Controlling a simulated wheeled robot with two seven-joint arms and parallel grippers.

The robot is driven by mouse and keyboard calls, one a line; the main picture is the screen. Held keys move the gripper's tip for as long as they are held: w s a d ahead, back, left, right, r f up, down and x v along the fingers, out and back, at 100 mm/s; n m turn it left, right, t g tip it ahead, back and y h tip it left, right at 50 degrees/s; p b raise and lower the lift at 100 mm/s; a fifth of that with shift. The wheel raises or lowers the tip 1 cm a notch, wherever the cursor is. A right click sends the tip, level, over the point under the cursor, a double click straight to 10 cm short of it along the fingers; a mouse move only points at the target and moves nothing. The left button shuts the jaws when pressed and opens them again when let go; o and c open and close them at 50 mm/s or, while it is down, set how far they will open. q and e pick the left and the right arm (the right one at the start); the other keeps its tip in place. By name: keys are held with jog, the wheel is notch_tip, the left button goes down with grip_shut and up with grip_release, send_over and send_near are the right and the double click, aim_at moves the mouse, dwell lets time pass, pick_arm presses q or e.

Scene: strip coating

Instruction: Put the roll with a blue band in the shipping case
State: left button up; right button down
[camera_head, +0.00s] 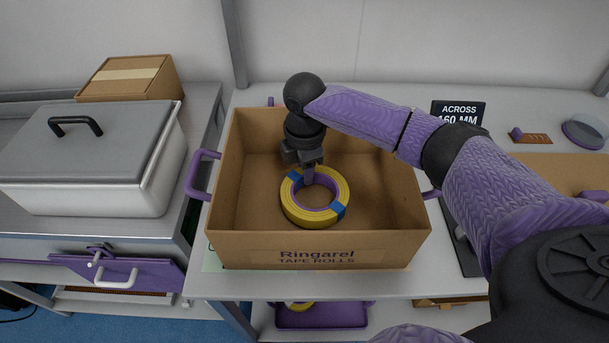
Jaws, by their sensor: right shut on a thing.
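The roll (333,214) is a yellow ring with a purple inner core and blue band pieces at its upper left and lower right. It is inside the open shipping case (317,240), a brown box marked "Ringarel TAPE ROLLS" with purple side handles. My right gripper (309,178) reaches down into the case from above and is shut on the roll's far rim. I cannot tell whether the roll touches the case floor. My left gripper is not in view.
A lidded metal container (95,155) stands on the left counter, with a closed cardboard box (130,78) behind it. A dark sign (458,112) reading "ACROSS 160 MM" stands behind my right arm. A purple tray (322,318) sits below the table. The case's left floor is clear.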

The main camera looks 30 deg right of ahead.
jog(key=shift+c, duration=2.2)
grip_release()
jog(key=shift+f, duration=0.45)
